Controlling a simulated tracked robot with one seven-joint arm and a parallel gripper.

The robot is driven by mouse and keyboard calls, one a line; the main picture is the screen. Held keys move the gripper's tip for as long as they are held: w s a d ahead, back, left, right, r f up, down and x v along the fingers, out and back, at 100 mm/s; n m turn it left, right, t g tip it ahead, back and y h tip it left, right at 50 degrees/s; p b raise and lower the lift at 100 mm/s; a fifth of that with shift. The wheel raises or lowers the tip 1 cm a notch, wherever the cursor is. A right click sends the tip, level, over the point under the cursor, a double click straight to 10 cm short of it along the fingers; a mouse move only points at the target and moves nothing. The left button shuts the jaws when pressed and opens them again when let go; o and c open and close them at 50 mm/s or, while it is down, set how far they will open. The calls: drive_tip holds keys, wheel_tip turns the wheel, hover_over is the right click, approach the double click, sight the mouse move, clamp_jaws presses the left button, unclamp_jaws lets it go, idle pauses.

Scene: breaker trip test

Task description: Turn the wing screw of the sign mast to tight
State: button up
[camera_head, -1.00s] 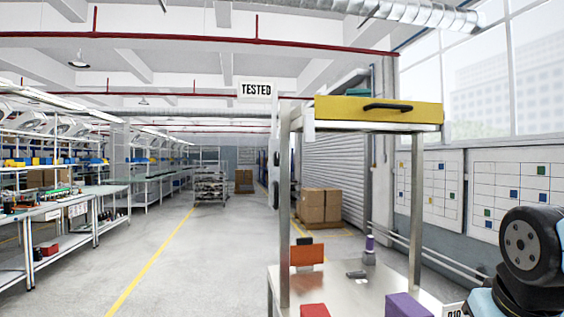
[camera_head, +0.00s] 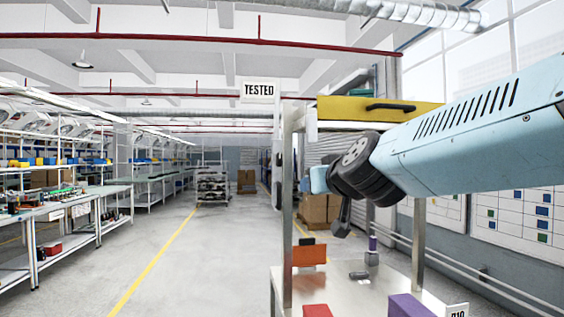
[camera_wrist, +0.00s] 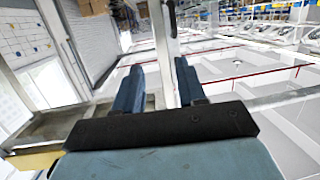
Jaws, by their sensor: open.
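The sign mast (camera_head: 277,135) carries a white "TESTED" sign (camera_head: 258,90) and stands by the left post of a metal bench frame in the head view. Small dark fittings (camera_head: 277,158) sit on the mast; I cannot tell which is the wing screw or how it is turned. My gripper (camera_wrist: 158,80) is open and empty, with two blue fingers apart in the wrist view. A grey upright (camera_wrist: 163,45) shows beyond and between the fingertips, apart from them. In the head view my arm reaches leftward in front of the frame, right of the mast, hiding part of the frame.
On the bench top (camera_head: 345,290) are an orange block (camera_head: 309,255), a red block (camera_head: 316,311) and a purple block (camera_head: 408,307). The floor to the left is open.

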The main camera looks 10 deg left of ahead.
sight(280, 159)
drive_tip(key=w+a+r+m+t, duration=0.1)
drive_tip(key=w+a+r+t, duration=0.2)
drive_tip(key=a+r, duration=0.3)
drive_tip(key=shift+h, duration=0.4)
drive_tip(key=x, duration=0.9)
drive_tip(key=f+x, duration=0.1)
drive_tip(key=x, duration=0.4)
drive_tip(key=shift+s+a, duration=0.1)
drive_tip(key=shift+a, duration=0.1)
clamp_jaws()
